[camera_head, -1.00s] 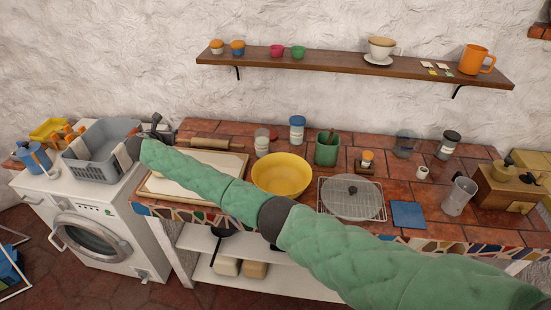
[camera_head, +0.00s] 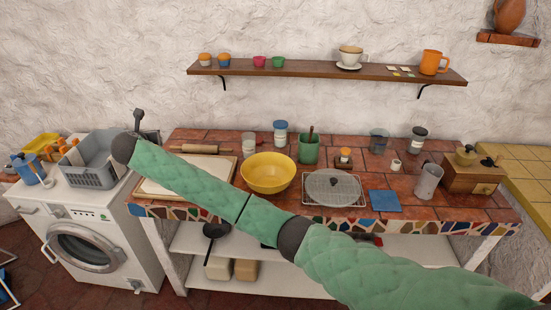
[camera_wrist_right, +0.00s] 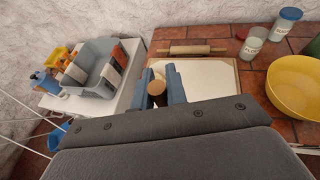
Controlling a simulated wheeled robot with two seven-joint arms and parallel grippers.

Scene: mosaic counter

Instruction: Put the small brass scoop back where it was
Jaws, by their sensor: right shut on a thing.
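My right arm reaches across the head view to the left, and its gripper (camera_head: 138,116) is over the gap between the washing machine and the counter's left end, mostly hidden by the dark wrist. In the right wrist view the two blue fingers (camera_wrist_right: 163,83) are shut on a small round-ended tan thing (camera_wrist_right: 157,88). It looks like the small brass scoop, but its bowl shape is not clear. The cream board (camera_wrist_right: 205,80) lies beyond and below the fingers. My left gripper is not in view.
The tiled counter holds a yellow bowl (camera_head: 268,174), a green pot (camera_head: 308,150), a wire rack with a round lid (camera_head: 332,187), a blue mat (camera_head: 384,200) and a wooden grinder (camera_head: 474,178). A rolling pin (camera_head: 200,149) lies behind the board. A grey basket (camera_head: 92,175) stands on the washing machine (camera_head: 90,240).

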